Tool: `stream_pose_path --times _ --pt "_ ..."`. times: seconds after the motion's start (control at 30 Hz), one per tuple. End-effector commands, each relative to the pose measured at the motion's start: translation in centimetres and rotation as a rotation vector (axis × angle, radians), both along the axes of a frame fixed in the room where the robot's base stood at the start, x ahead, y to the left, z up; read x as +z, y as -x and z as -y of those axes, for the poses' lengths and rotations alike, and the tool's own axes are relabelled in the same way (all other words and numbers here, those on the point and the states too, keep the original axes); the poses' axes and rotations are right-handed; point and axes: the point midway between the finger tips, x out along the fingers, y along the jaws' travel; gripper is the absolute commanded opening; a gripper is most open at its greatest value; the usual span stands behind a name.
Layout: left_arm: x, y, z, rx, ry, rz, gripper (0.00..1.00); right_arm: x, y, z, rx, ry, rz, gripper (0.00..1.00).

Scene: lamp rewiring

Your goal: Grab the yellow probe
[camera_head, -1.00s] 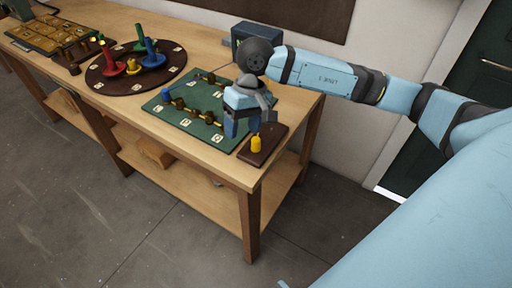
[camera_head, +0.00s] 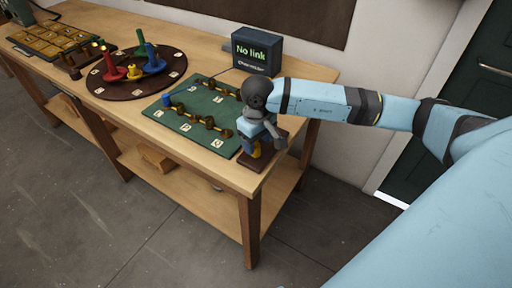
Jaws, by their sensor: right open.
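The yellow probe (camera_head: 257,150) stands on a small dark brown block (camera_head: 262,162) near the right front corner of the wooden table. My right gripper (camera_head: 262,147) is open and low over the block, with its fingers beside the probe. The fingers hide part of the probe, and I cannot tell whether they touch it. My left gripper is not in view.
A green board (camera_head: 185,124) with brass terminals and a blue piece lies just left of the block. Behind stands a dark box (camera_head: 257,52) reading "No link". A round brown tray (camera_head: 117,88) holds red, yellow, blue and green pieces.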

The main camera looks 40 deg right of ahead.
Motion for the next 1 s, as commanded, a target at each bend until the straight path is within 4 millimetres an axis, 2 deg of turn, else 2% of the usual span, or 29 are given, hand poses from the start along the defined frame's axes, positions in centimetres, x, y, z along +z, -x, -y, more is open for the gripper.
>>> stream_pose_path --times 0.1,0.2,0.47,0.57,0.7,1.0 --pt "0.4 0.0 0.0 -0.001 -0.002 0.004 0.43 -1.9 0.0 -0.3 -0.002 -0.001 -0.003 0.58" --pt "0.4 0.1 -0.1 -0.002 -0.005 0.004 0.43 -2.8 -0.1 -0.2 -0.001 -0.001 -0.002 0.58" --pt "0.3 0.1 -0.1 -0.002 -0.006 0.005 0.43 -3.2 -0.1 -0.2 -0.001 0.000 0.000 0.58" --pt "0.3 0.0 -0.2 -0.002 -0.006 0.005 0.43 -3.2 -0.1 -0.2 -0.001 0.000 0.000 0.40" --pt "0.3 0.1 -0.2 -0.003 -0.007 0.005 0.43 -3.2 -0.1 -0.2 -0.001 0.000 0.000 0.07" --pt "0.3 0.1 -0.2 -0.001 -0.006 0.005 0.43 -3.1 -0.1 -0.2 -0.001 0.000 0.000 0.06"
